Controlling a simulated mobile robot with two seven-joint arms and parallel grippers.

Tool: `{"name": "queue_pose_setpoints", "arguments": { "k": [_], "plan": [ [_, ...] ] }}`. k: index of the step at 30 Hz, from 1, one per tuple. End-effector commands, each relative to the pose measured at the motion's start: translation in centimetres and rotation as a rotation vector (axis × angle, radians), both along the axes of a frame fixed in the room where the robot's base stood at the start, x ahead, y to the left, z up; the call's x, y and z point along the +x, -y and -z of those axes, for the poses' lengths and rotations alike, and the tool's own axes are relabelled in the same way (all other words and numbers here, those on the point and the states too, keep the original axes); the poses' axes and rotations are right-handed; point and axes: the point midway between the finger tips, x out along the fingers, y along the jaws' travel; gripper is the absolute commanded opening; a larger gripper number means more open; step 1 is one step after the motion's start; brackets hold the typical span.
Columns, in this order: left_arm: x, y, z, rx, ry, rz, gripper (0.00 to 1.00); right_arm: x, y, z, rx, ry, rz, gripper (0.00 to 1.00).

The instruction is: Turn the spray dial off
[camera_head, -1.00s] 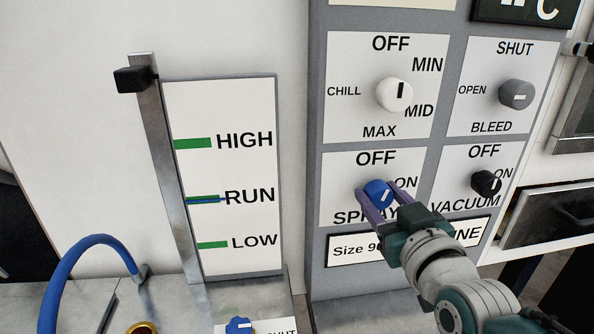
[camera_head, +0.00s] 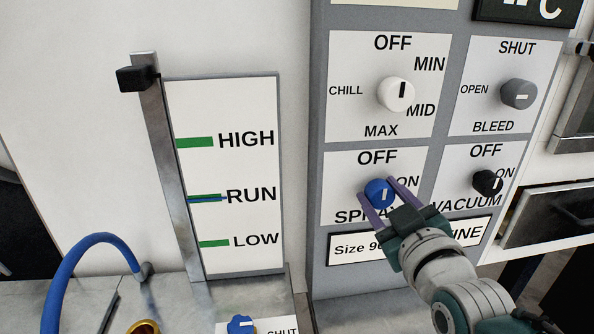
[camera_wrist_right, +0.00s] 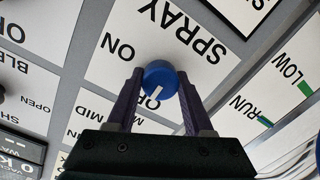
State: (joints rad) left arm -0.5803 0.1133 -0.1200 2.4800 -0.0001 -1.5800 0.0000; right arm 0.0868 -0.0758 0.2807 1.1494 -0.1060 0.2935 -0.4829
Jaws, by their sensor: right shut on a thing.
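The blue spray dial (camera_head: 379,192) sits on the white SPRAY plate, with OFF printed above it and ON to its upper right. Its white mark points nearly straight up, tilted a little to the right. My right gripper (camera_head: 377,187) has its purple fingers on either side of the dial, shut on it. In the right wrist view the dial (camera_wrist_right: 161,78) is between the two fingers (camera_wrist_right: 158,85), and the fingers partly hide its sides. My left gripper is not in view.
The white chill dial (camera_head: 394,94) is above the spray dial. The grey bleed dial (camera_head: 518,93) and black vacuum dial (camera_head: 487,183) are to the right. A level gauge panel (camera_head: 225,110) stands left. A blue hose (camera_head: 75,262) and blue knob (camera_head: 240,325) are lower left.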

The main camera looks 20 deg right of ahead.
Motion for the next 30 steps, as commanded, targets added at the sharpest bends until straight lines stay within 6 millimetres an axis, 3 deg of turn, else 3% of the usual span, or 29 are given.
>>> {"name": "queue_pose_setpoints", "arguments": {
  "k": [3, 4, 12, 22, 30],
  "plan": [
    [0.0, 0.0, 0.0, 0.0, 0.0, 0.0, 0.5, 0.0, 0.0, 0.0, -0.004, -0.001, -0.001, 0.0],
    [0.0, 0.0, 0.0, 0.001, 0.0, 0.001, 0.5, 0.0, 0.0, 0.0, -0.004, -0.001, -0.001, 0.53],
    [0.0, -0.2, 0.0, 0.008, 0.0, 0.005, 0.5, 0.0, 0.0, 0.0, -0.002, -0.001, -0.001, 0.82],
    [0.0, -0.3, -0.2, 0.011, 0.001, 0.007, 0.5, -0.6, -0.2, 0.0, 0.0, -0.002, -0.001, 0.82],
    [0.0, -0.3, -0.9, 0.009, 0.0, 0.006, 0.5, -5.2, -1.3, -0.4, 0.0, -0.004, 0.0, 0.82]
  ]
}}
